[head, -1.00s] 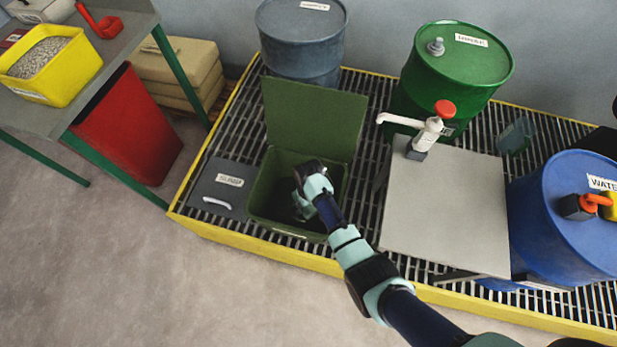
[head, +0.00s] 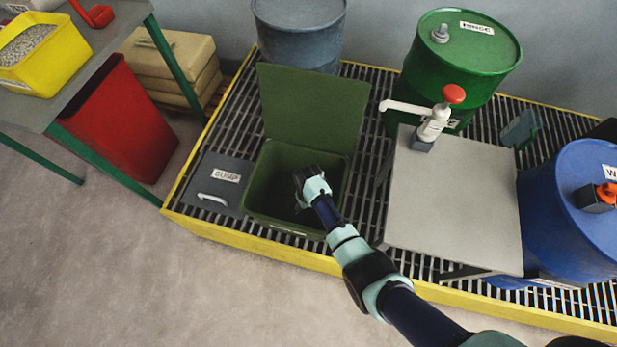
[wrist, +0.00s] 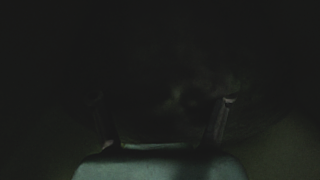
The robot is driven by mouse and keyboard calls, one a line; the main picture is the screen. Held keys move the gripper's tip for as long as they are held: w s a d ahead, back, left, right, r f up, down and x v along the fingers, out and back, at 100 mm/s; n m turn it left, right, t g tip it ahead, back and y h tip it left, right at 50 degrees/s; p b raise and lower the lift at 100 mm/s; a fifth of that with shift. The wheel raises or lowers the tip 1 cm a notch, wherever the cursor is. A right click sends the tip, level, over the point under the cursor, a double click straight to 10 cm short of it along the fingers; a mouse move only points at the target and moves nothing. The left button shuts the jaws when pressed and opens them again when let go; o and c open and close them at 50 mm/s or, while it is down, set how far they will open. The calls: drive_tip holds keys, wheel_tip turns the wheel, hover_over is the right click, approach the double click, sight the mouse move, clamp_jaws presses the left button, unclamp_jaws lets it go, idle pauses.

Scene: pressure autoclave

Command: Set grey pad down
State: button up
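My gripper (head: 309,184) reaches down into an open green bin (head: 262,185) with its lid (head: 312,108) standing up behind. The fingers are hidden in the dark bin in the head view. In the very dark wrist view, the two fingers of my gripper (wrist: 163,102) stand well apart, with nothing clearly seen held between them. A faint greyish, uneven patch shows beyond the fingertips; I cannot tell whether it is the grey pad. No grey pad is recognisable in the head view.
A slatted grating with a yellow rim (head: 250,246) carries the bin, a dark SUMP cover (head: 215,180) at its left, and a grey platform (head: 455,205) at its right. Green (head: 470,60), grey (head: 298,35) and blue (head: 570,220) drums stand around. A red bin (head: 120,125) is at the left.

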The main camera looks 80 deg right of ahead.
drive_tip(key=shift+o, duration=1.3)
wheel_tip(320, 180, up, 12)
drive_tip(key=p, duration=0.7)
drive_tip(key=shift+r, duration=0.2)
drive_tip(key=w+a+r+n+t+h, duration=0.3)
drive_tip(key=w+a+r+n+t, duration=0.35)
drive_tip(key=w+a+r, duration=1.35)
drive_tip(key=s+a+r+n+t+y, duration=0.3)
drive_tip(key=a+r+t, duration=0.3)
drive_tip(key=a+r, duration=0.9)
drive_tip(key=shift+s+a+r, duration=0.25)
drive_tip(key=shift+s+r, duration=0.3)
drive_tip(key=shift+r, duration=0.35)
